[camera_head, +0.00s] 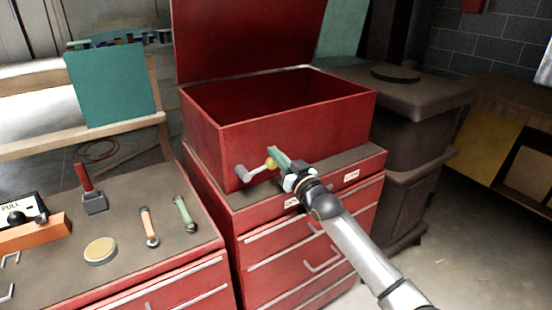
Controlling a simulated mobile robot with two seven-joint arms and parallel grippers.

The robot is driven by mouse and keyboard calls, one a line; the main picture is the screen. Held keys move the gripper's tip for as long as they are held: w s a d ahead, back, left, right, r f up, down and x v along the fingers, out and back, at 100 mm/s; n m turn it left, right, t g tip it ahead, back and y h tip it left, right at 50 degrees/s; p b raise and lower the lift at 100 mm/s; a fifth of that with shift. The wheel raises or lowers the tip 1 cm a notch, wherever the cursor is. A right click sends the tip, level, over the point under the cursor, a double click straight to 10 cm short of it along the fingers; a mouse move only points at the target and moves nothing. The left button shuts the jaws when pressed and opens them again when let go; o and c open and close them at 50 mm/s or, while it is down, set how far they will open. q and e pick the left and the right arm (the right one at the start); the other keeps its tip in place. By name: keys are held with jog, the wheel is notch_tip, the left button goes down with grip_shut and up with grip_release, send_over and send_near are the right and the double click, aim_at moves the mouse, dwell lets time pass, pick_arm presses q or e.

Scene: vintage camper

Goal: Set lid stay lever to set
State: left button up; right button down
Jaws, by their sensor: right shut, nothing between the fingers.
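A red chest (235,140) stands with its red lid (245,35) raised at the back. On its front face is the lid stay lever (256,172), a grey arm slanting up to the right and ending in a yellow knob (270,163). My right gripper (273,153) has its teal fingers shut, with nothing held between them. The fingertips are right beside the yellow knob and overlap it in the picture; I cannot tell whether they touch it. My left gripper is out of view.
The chest sits on a red drawer cabinet (262,247). On the left, a workbench (70,255) carries a red-handled tool (86,178), a round tin (100,250), two small handled tools and an orange block (35,235). A dark stove (412,130) stands at right.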

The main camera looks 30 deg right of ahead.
jog(key=r, duration=0.1)
jog(key=r+p, duration=0.2)
jog(key=shift+w+r, duration=0.3)
jog(key=shift+r, duration=0.1)
pick_arm(q)
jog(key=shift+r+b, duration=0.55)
jog(key=shift+b, duration=0.35)
pick_arm(e)
jog(key=s+f, duration=0.2)
jog(key=s, duration=0.8)
jog(key=shift+d+f, duration=0.3)
jog(key=shift+d, duration=0.1)
